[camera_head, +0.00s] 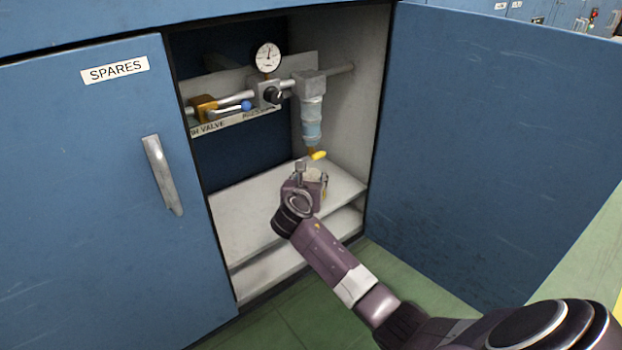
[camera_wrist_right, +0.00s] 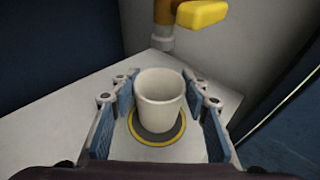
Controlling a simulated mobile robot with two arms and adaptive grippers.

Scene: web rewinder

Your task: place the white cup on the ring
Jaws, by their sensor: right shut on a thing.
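The white cup (camera_wrist_right: 160,98) is upright between the fingers of my right gripper (camera_wrist_right: 161,84) in the right wrist view. The gripper is shut on it. The ring (camera_wrist_right: 147,138), a dark disc with a yellow edge on the pale shelf, shows under and around the base of the cup. I cannot tell whether the cup touches it. In the head view my right gripper (camera_head: 311,180) is inside the open cabinet, above the shelf. The cup (camera_head: 312,175) is mostly hidden there by the gripper, and the ring is hidden. My left gripper is not in view.
A yellow tap lever (camera_head: 318,155) hangs under a clear blue filter bowl (camera_head: 312,122), just above the gripper. A pressure gauge (camera_head: 267,57) and valves are at the back. The cabinet's right wall is close; the shelf (camera_head: 240,222) is bare at left.

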